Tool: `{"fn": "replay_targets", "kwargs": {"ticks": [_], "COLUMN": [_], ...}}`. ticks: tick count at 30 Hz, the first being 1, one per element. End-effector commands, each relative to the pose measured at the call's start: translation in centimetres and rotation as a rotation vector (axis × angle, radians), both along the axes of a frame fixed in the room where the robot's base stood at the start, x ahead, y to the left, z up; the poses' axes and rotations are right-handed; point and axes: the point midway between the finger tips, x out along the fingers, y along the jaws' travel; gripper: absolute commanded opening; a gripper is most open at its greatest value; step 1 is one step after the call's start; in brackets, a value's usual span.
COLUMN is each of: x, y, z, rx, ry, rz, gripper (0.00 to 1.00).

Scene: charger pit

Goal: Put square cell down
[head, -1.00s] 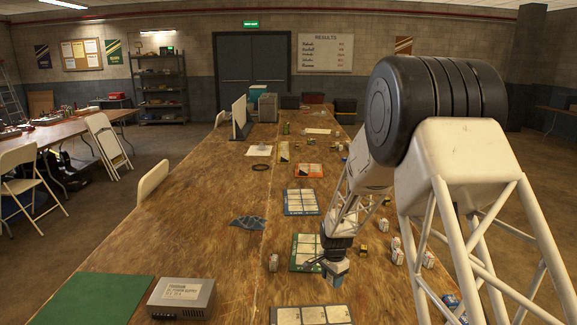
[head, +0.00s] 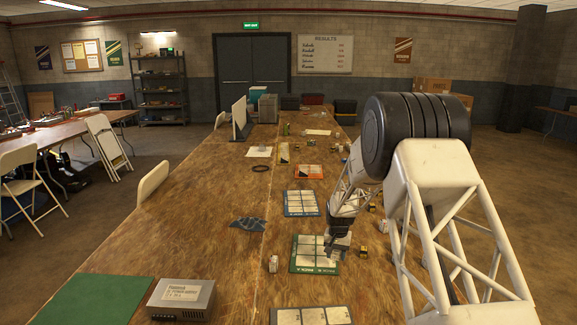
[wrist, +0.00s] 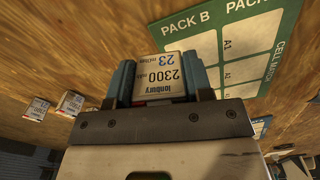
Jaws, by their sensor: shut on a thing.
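My gripper (head: 338,248) is at the right side of a green-bordered card (head: 312,271) with white rectangles, low over the table. In the wrist view it (wrist: 160,80) is shut on a square cell (wrist: 160,76), whose white label reads "lonbury 2300 23". Blue fingers press on both sides of the cell. The green card (wrist: 208,25), printed "PACK B" with slots such as A1, lies beyond and to the right of the cell in that view. The cell is hard to make out in the head view, and I cannot tell whether it touches the card.
A small cell (head: 273,264) stands left of the card. Two more (wrist: 37,109) (wrist: 70,103) lie at the left in the wrist view.

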Motion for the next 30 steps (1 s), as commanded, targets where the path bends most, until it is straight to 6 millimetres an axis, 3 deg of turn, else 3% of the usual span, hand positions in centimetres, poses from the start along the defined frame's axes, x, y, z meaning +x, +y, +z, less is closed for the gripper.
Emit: {"fn": "replay_targets", "kwargs": {"ticks": [17, 23, 30], "x": [-0.7, -3.1, -7.9], "y": [-0.2, -0.7, -1.7], "z": [0.0, -0.1, -0.4], "rx": [0.0, 0.0, 0.0], "ry": [-0.001, 0.0, -0.001], "rz": [-0.005, -0.015, -0.036], "gripper": [0.2, 0.2, 0.2]}}
